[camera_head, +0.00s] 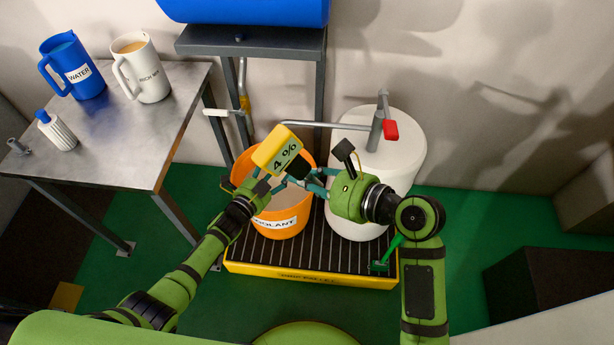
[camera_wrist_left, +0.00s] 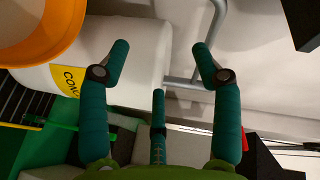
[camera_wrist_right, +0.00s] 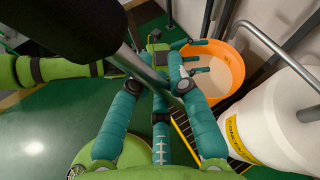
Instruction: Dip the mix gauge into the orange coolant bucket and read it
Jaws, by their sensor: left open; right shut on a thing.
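The mix gauge (camera_head: 272,156) is a yellow block whose display reads "4 %". It is above the orange coolant bucket (camera_head: 281,222) in the head view. My right gripper (camera_head: 302,178) is shut on the gauge, at the bucket's right side. The gauge's lower end is hidden, so I cannot tell whether it touches the liquid. The bucket, with pale liquid inside, also shows in the right wrist view (camera_wrist_right: 236,72). My left gripper (camera_wrist_left: 160,50) is open and empty, with its fingers spread near the bucket and the white drum (camera_wrist_left: 143,50).
The bucket and white drum (camera_head: 402,160) stand on a yellow-edged drip pallet (camera_head: 310,277). A tap pipe (camera_head: 320,126) with a red handle crosses behind. A metal table (camera_head: 150,115) at left holds a blue water jug (camera_head: 80,75), a white jug (camera_head: 145,75) and a small bottle (camera_head: 58,133).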

